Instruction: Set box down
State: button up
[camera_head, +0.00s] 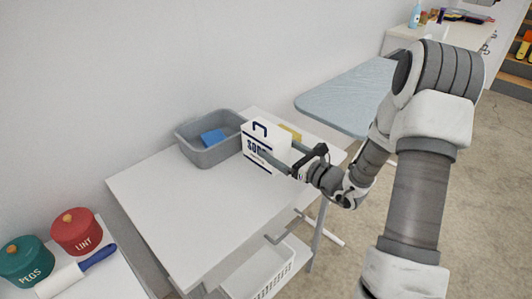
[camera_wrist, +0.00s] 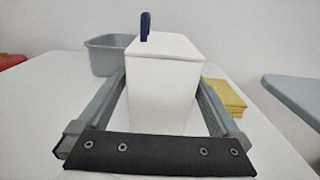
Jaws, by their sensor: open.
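A white box (camera_head: 265,146) with dark blue lettering and a blue handle stands upright on the white table (camera_head: 190,205), near the back right. In the wrist view the box (camera_wrist: 163,85) sits between the two fingers of my gripper (camera_wrist: 160,90). My gripper is open, with one finger along each side of the box and a small gap visible at the sides.
A grey basin (camera_head: 210,150) with a blue item stands left of the box. Yellow folded cloths (camera_wrist: 222,95) lie close on its right. An ironing board (camera_head: 350,95) is beyond the table. Red (camera_head: 76,231) and teal (camera_head: 26,262) canisters stand at lower left. The table's front is clear.

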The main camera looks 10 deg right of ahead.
jog(key=x, duration=0.2)
jog(key=b+x, duration=0.1)
jog(key=x, duration=0.2)
jog(key=shift+r, duration=0.25)
jog(key=c, duration=1.6)
jog(key=shift+r, duration=0.1)
